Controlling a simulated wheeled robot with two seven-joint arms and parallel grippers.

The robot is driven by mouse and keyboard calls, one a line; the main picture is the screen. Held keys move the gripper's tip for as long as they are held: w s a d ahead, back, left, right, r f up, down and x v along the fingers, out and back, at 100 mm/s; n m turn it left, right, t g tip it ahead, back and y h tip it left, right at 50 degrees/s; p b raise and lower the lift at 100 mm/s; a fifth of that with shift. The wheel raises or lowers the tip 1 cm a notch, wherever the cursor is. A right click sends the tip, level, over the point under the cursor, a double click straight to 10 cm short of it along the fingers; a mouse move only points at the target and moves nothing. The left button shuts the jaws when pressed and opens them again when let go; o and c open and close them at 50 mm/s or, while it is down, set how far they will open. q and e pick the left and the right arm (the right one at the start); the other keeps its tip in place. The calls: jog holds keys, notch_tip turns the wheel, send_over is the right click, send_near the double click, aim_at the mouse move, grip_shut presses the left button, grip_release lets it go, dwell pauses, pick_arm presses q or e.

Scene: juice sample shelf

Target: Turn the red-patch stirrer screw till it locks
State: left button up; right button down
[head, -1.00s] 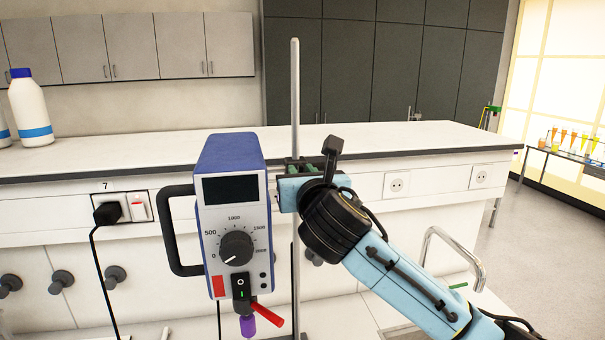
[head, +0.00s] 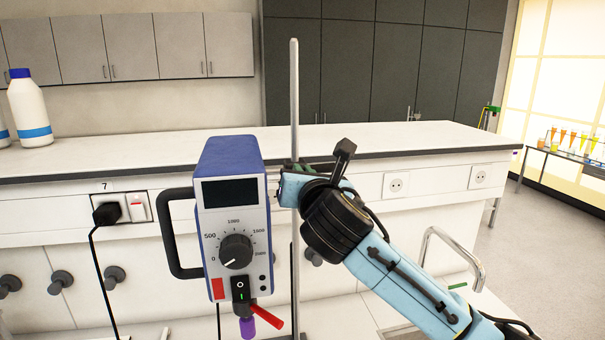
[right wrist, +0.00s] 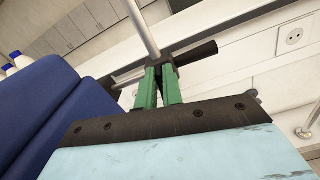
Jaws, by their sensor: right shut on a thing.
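The stirrer (head: 233,220) is a blue and white box with a dark display, a dial and a red patch (head: 218,288) at its lower left front. It stands beside an upright metal rod (head: 295,90); the rod also shows in the right wrist view (right wrist: 140,28). My right gripper (head: 293,168) is behind the stirrer's right side, at the rod. In the right wrist view its green fingers (right wrist: 158,82) are shut at the dark clamp screw (right wrist: 198,53) by the rod. The fingers partly hide the screw. My left gripper is out of view.
A white bench (head: 400,140) runs behind, with a white bottle (head: 29,108) at the left. A black handle (head: 170,240) juts from the stirrer's left. A purple piece (head: 247,327) and a red lever (head: 264,316) are below it. A metal tap (head: 470,250) stands at the right.

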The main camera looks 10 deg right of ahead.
jog(key=shift+s+d+f+m, duration=0.1)
jog(key=shift+d+f+m, duration=0.05)
jog(key=shift+m, duration=2.4)
jog(key=shift+w+d+f+m, duration=0.1)
jog(key=shift+d+f+m, duration=0.1)
jog(key=shift+m, duration=2.4)
jog(key=shift+s+d+f+m, duration=0.1)
jog(key=shift+d+f+m, duration=0.05)
jog(key=shift+m, duration=2.4)
jog(key=shift+r, duration=0.1)
jog(key=c, duration=1.5)
grip_release()
jog(key=shift+c, duration=0.2)
jog(key=shift+o, duration=0.5)
jog(key=shift+a+f, duration=0.2)
jog(key=s+b, duration=0.2)
jog(key=s, duration=1.1)
jog(key=shift+s+b, duration=0.15)
jog(key=shift+b, duration=0.2)
